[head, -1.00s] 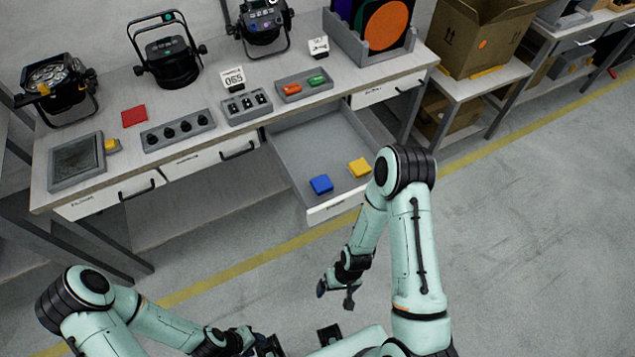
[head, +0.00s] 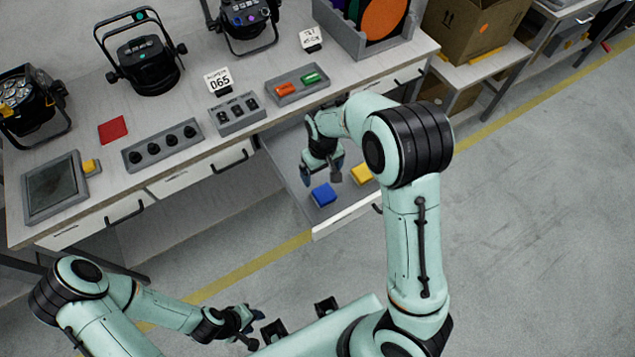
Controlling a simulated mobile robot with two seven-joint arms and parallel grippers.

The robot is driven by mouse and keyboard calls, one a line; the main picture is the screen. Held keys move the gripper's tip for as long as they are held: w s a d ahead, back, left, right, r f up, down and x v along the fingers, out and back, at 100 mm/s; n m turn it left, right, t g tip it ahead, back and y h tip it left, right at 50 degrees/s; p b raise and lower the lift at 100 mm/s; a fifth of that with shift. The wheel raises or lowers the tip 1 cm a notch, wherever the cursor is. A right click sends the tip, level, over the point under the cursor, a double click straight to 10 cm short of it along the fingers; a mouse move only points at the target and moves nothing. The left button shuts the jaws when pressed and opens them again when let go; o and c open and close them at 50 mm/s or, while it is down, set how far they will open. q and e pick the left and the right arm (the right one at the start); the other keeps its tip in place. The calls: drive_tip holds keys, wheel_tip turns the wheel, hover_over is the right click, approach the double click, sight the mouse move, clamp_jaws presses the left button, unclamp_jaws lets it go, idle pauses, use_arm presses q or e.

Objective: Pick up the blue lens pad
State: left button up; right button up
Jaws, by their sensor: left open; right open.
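The blue lens pad (head: 323,194) lies flat on the floor of the open grey drawer (head: 291,178), near its front. My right gripper (head: 322,178) is over the drawer, just above and behind the blue pad in the picture. Its fingers are open and point down, with nothing between them. I cannot tell the exact height over the pad. My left gripper (head: 253,328) is open and empty, low at the bottom of the view, far from the drawer.
A yellow pad (head: 362,174) lies to the right of the blue one in the drawer, partly hidden by my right arm. A red pad (head: 113,130) lies on the bench. A tray with orange and green pieces (head: 297,86) stands above the drawer. The floor in front is clear.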

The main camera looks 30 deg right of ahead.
hover_over(324, 193)
drive_tip(key=f, duration=0.7)
drive_tip(key=shift+s+a+b, duration=0.15)
drive_tip(key=shift+a+b, duration=0.15)
drive_tip(key=shift+f, duration=0.6)
drive_tip(key=f, duration=0.5)
drive_tip(key=shift+d, duration=0.3)
drive_tip(key=c, duration=1.2)
use_arm(q)
drive_tip(key=shift+s+f, duration=0.3)
drive_tip(key=shift+s, duration=0.1)
use_arm(e)
drive_tip(key=shift+o, duration=0.2)
drive_tip(key=shift+r, duration=0.15)
use_arm(q)
drive_tip(key=shift+w+r+p, duration=0.8)
drive_tip(key=shift+r+p, duration=0.05)
drive_tip(key=shift+r, duration=0.2)
use_arm(e)
wheel_tip(324, 193, up, 20)
